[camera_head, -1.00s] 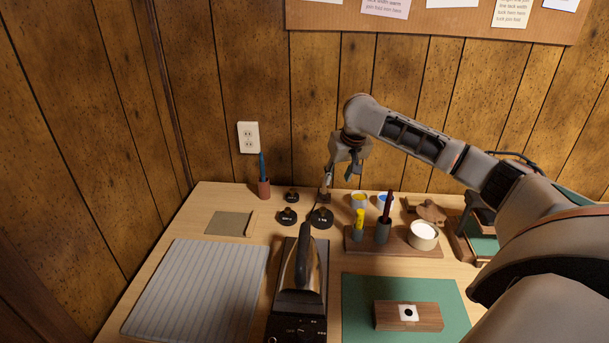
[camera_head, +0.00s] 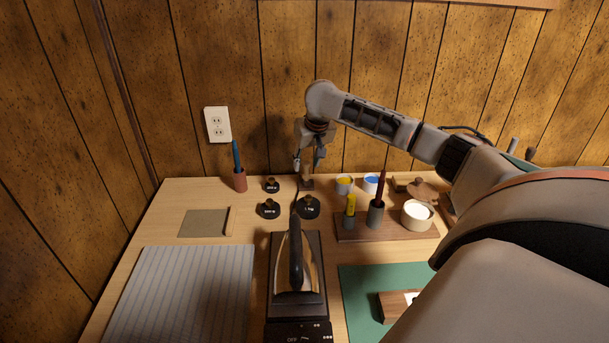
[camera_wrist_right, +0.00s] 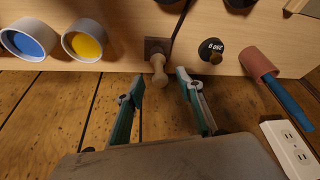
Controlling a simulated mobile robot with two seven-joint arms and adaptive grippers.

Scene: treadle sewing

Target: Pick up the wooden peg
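The wooden peg (camera_wrist_right: 158,72) is light wood with a rounded head and stands on a small dark square base (camera_wrist_right: 153,45). In the head view the peg (camera_head: 306,171) is at the back edge of the table, partly hidden by my gripper. My right gripper (camera_wrist_right: 161,78) is open, one teal-sided finger to each side of the peg's head in the wrist view. In the head view the right gripper (camera_head: 308,164) points down at the peg. I cannot tell whether a finger touches it. My left gripper is not in view.
Black weights (camera_head: 308,207) stand close in front of and left of the peg. A dark cord runs past it from the iron (camera_head: 297,265). The wood wall is close behind.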

